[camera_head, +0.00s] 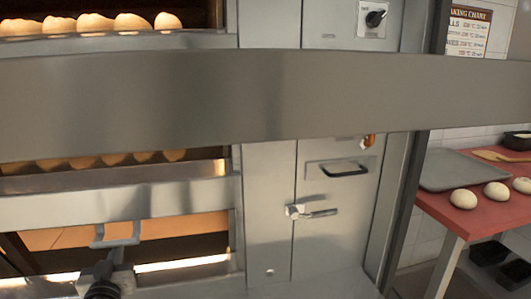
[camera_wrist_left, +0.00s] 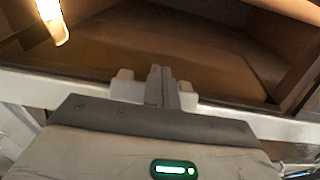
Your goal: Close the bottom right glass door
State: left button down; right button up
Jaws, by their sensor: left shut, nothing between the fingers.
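The oven's lower door shows at the bottom left of the head view as a pale metal rail (camera_head: 180,197) with a small U-shaped handle (camera_head: 116,242). The warm-lit oven interior shows below the rail; I cannot tell how far the door stands open. My left gripper (camera_head: 117,258) is shut and empty, right at the handle; contact is unclear. In the left wrist view the shut fingers (camera_wrist_left: 160,86) stand between two pale blocks at the rail (camera_wrist_left: 236,118), with the brown oven interior beyond. My right gripper is not in view.
A wide metal band (camera_head: 250,95) crosses the head view and hides part of the oven. Bread loaves (camera_head: 95,24) lie in an upper deck. A latch (camera_head: 312,212) sits on the panel to the right. A red table (camera_head: 480,222) with dough balls and a grey tray (camera_head: 462,168) stands at right.

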pick_arm(q)
jog(key=shift+r+p, duration=0.55)
jog(key=shift+r, duration=0.4)
jog(key=shift+a+r+p, duration=0.1)
jog(key=shift+r+p, duration=0.45)
jog(key=shift+r, duration=0.2)
jog(key=shift+s+r+p, duration=0.15)
jog(key=shift+r+p, duration=0.65)
jog(key=shift+r, duration=0.15)
jog(key=shift+s+r+p, duration=0.1)
jog(key=shift+r+p, duration=0.45)
jog(key=shift+r, duration=0.05)
jog(key=shift+f, duration=0.2)
jog(key=shift+w+f, duration=0.2)
jog(key=shift+f, duration=0.05)
jog(key=p, duration=0.2)
send_near(112, 244)
jog(key=x, duration=0.3)
jog(key=shift+w+r, duration=0.2)
jog(key=shift+r, duration=0.2)
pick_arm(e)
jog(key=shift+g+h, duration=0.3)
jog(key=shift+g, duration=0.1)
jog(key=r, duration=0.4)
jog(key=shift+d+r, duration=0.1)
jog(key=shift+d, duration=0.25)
